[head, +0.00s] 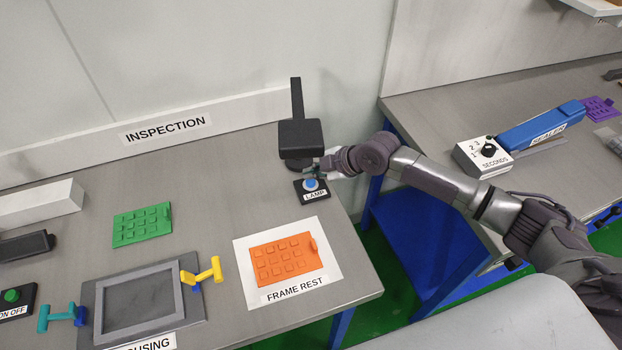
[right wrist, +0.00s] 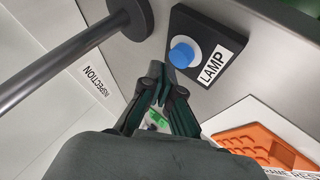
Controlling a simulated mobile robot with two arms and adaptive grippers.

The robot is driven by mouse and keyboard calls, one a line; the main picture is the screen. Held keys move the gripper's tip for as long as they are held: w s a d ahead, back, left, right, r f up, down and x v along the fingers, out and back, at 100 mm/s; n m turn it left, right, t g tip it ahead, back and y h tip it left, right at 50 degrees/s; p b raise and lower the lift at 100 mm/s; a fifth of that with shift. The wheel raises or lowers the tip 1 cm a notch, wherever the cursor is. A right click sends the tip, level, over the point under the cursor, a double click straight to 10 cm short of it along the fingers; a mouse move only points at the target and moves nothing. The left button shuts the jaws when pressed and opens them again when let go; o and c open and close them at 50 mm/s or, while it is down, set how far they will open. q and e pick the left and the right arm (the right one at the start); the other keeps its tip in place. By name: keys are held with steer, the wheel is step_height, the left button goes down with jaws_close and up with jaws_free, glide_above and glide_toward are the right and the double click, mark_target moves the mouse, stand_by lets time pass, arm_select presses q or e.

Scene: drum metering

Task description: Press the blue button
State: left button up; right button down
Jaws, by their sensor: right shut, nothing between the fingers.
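The blue button (head: 311,184) sits on a small black box labelled LAMP (head: 299,191), near the right end of the inspection table. In the right wrist view the blue button (right wrist: 181,54) stands up round from the black LAMP box (right wrist: 196,25). My right gripper (head: 318,172) reaches in from the right, just behind and above the button in the head view. In the right wrist view my right gripper (right wrist: 161,80) is shut and empty, its tips close beside the button. I cannot tell whether they touch it. My left gripper is not in view.
A black lamp on a post (head: 299,135) stands right behind the button. An orange panel (head: 284,259) lies on the white FRAME REST sheet (head: 240,246). A green panel (head: 142,224) and a grey frame (head: 100,308) lie to the left. A green button (head: 12,296) is far left.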

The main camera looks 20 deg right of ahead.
mark_target(313, 182)
steer(key=shift+f, duration=0.15)
steer(key=shift+f+b, duration=0.3)
steer(key=shift+f, duration=0.25)
stand_by(0.3)
steer(key=shift+r, duration=0.1)
steer(key=shift+r+p, duration=0.35)
steer(key=shift+r, duration=0.25)
step_height(313, 182, up, 6)
steer(key=p, duration=0.5)
steer(key=shift+r, duration=0.1)
stand_by(0.3)
